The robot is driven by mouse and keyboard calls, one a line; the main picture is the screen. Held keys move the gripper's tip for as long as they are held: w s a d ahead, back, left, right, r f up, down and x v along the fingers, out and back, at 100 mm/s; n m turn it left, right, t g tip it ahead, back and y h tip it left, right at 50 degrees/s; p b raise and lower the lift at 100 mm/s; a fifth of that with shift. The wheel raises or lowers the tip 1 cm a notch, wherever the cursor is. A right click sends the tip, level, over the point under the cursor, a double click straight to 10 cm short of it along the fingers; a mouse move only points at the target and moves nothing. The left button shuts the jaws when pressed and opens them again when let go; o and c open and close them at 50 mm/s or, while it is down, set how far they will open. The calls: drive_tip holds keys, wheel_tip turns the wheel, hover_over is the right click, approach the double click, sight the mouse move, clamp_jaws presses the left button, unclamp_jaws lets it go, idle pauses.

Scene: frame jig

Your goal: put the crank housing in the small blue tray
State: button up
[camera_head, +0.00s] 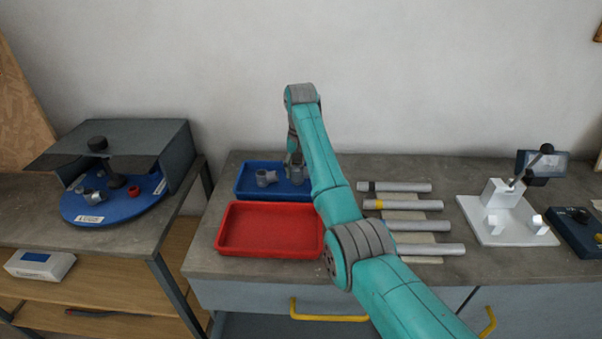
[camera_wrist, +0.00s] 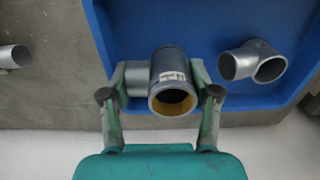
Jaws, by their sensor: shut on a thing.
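The crank housing (camera_wrist: 172,70) is a short, wide grey tube with a side stub, a small white label and an ochre inner ring. In the wrist view my gripper (camera_wrist: 160,95) is shut on it, one finger on each side. The small blue tray (camera_wrist: 222,17) lies under it. In the head view the blue tray (camera_head: 243,182) is at the back left of the bench, and the housing (camera_head: 298,172) is over its right part, partly hidden by my arm. I cannot tell whether it touches the tray floor.
Another grey fitting (camera_wrist: 252,62) lies in the blue tray, beside the held housing; it also shows in the head view (camera_head: 265,178). A red tray (camera_head: 270,230) is empty in front. Grey tubes (camera_head: 405,205) lie right; a round blue turntable (camera_head: 112,208) stands left.

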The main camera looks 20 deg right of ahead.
drive_tip(key=shift+f, duration=0.55)
drive_tip(key=shift+f, duration=0.1)
drive_tip(key=o, duration=1.1)
